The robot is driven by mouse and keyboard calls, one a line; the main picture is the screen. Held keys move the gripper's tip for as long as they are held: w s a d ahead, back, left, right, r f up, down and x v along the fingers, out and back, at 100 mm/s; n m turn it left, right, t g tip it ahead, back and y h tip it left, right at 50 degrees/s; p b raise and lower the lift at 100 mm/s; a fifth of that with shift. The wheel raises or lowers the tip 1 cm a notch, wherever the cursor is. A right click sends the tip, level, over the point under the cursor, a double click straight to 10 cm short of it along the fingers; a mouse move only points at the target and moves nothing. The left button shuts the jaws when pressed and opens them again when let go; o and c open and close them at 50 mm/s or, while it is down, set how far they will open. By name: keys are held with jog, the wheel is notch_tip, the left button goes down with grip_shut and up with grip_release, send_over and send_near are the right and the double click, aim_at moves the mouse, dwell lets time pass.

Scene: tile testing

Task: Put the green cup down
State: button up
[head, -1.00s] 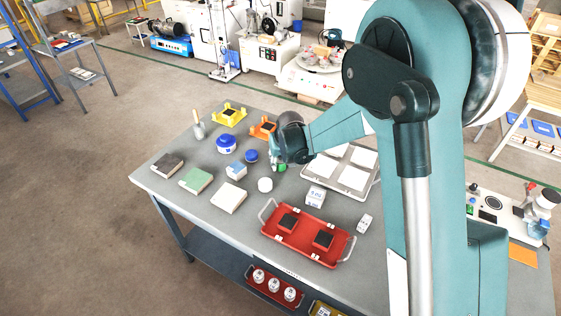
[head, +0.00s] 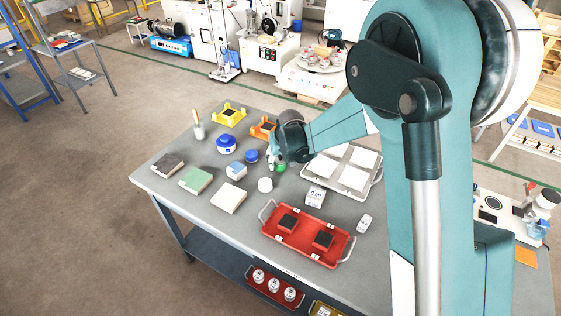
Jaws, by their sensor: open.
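A small green cup (head: 280,167) stands on the grey table (head: 190,212), partly hidden behind my gripper. My gripper (head: 274,161) points down right beside the cup, at the near end of my arm's wrist. Its jaws are open. The fingers are small in this view, and I cannot tell whether they touch the cup or are around it.
A tray of white tiles (head: 318,186) lies to the right. A red tray (head: 295,250) lies nearer.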

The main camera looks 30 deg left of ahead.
jog(key=v, duration=1.1)
jog(key=shift+p, duration=0.3)
dwell(0.3)
dwell(0.4)
jog(key=s+d+r+m+t, duration=0.1)
jog(key=d+r, duration=0.5)
jog(key=d, duration=0.6)
jog(key=s+d+r+m, duration=0.2)
jog(key=d+r, duration=0.4)
jog(key=d, duration=0.6)
jog(key=s+d+r+m+t, duration=0.1)
jog(key=d+r, duration=0.5)
jog(key=d, duration=0.5)
jog(key=s+d+m+t+h, duration=0.1)
jog(key=s+d+m, duration=0.1)
jog(key=s+d, duration=0.8)
jog(key=s+d+m+t+h, duration=0.1)
jog(key=s+d+m+h, duration=0.1)
jog(key=s+d, duration=0.9)
jog(key=d+f+m, duration=0.1)
jog(key=d, duration=0.4)
jog(key=shift+d, duration=0.35)
